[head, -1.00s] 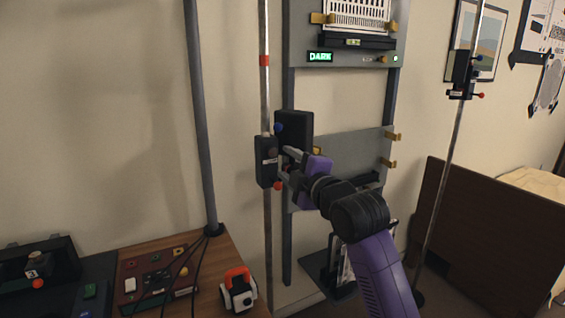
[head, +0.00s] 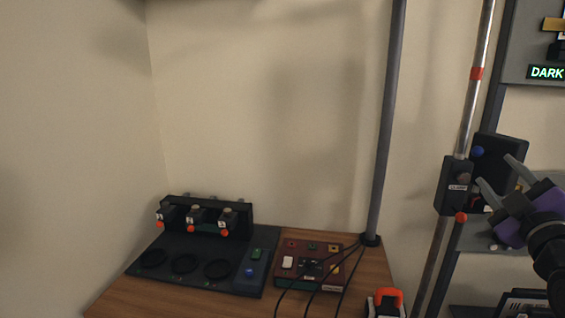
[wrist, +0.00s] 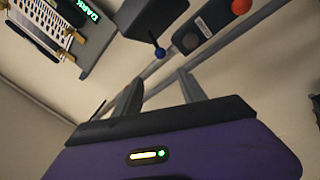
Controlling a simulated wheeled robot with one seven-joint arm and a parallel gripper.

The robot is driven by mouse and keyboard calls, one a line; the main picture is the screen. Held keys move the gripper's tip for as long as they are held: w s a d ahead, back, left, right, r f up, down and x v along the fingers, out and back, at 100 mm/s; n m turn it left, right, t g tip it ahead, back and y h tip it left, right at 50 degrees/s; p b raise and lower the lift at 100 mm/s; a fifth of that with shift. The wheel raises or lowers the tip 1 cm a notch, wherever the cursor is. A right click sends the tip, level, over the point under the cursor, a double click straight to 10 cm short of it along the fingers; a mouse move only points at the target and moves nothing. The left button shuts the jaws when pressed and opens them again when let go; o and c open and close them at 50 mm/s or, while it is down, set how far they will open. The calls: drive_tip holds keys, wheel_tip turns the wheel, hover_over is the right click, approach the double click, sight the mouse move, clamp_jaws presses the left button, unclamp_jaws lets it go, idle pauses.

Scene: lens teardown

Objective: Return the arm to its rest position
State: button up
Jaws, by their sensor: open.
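My gripper (head: 499,181) is at the right edge of the head view, purple and dark, with its two grey fingers apart and nothing between them. The fingers point up and left toward a black box (head: 508,150) and a clamp block (head: 454,186) on a metal pole. In the wrist view the open fingers (wrist: 158,92) show with the black box (wrist: 150,18) and its blue knob beyond them. I cannot tell the exact gap between fingers and box. Most of my arm is out of frame.
A wooden desk (head: 150,302) holds a black station (head: 143,268) with several round recesses, a red control panel (head: 296,277) with cables, and an orange-and-white device (head: 385,303). A grey post (head: 385,130) rises from the desk. A panel with a DARK display (head: 546,72) stands at upper right.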

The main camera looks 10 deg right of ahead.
drive_tip(key=s+a+f+m+h, duration=0.1)
drive_tip(key=s+a+f+m, duration=1.1)
drive_tip(key=s+a+f, duration=0.5)
drive_tip(key=s+a+f+n+g+y, duration=0.1)
drive_tip(key=s+a+f+y, duration=0.1)
drive_tip(key=s, duration=0.6)
drive_tip(key=s+a+f+n+g+y, duration=0.1)
drive_tip(key=s+a+f+g+y, duration=0.1)
drive_tip(key=s+a+f, duration=0.2)
drive_tip(key=s+a+f+n+g+y, duration=0.1)
drive_tip(key=s+a+f+y, duration=0.2)
drive_tip(key=s+f, duration=0.5)
drive_tip(key=s, duration=0.4)
drive_tip(key=shift+s+f+n+g, duration=0.25)
drive_tip(key=shift+n+g, duration=0.05)
drive_tip(key=shift+g, duration=0.1)
